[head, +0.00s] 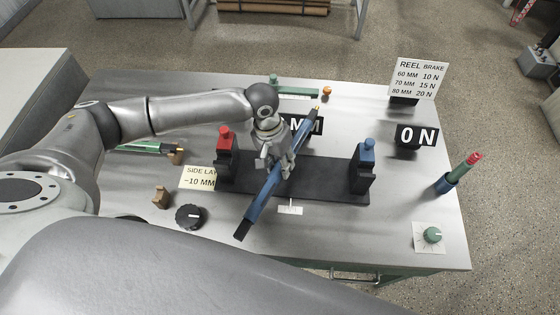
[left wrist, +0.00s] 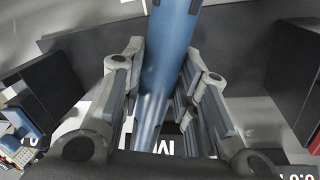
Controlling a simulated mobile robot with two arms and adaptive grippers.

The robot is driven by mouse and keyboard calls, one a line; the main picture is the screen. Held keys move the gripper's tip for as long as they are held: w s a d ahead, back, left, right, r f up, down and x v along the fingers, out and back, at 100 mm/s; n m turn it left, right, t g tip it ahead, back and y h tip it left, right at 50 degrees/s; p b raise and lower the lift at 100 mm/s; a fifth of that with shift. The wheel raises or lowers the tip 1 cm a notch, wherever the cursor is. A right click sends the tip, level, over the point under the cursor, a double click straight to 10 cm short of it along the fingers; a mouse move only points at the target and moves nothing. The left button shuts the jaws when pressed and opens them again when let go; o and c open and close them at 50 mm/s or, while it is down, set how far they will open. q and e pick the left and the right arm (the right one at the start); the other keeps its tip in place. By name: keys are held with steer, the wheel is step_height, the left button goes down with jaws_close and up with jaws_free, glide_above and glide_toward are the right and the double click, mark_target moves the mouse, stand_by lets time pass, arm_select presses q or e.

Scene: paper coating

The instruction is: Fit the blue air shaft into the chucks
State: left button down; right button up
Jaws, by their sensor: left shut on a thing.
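The blue air shaft (head: 263,197) is held slantwise above the black stand, from a dark end at the lower left to an orange tip at the upper right. My left gripper (head: 284,172) is shut on its middle. In the left wrist view the shaft (left wrist: 165,75) runs between my left gripper's fingers (left wrist: 160,115). The red-topped chuck (head: 226,158) stands left and the blue-topped chuck (head: 363,168) right, both on the black base (head: 325,185). The shaft lies across the line between them, clear of both. My right gripper is not in view.
Black dial (head: 189,216), green knob (head: 432,235), brown pieces (head: 161,197), a "0 N" display (head: 417,137) and a reel brake sign (head: 418,77) surround the stand. Another green shaft (head: 145,147) lies at left.

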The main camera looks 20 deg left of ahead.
arm_select(q)
steer(key=c, duration=1.1)
jaws_free()
steer(key=shift+f, duration=0.1)
step_height(320, 180, up, 12)
steer(key=a+b, duration=0.1)
steer(key=a, duration=0.1)
steer(key=shift+a+r, duration=0.2)
steer(key=shift+f, duration=0.1)
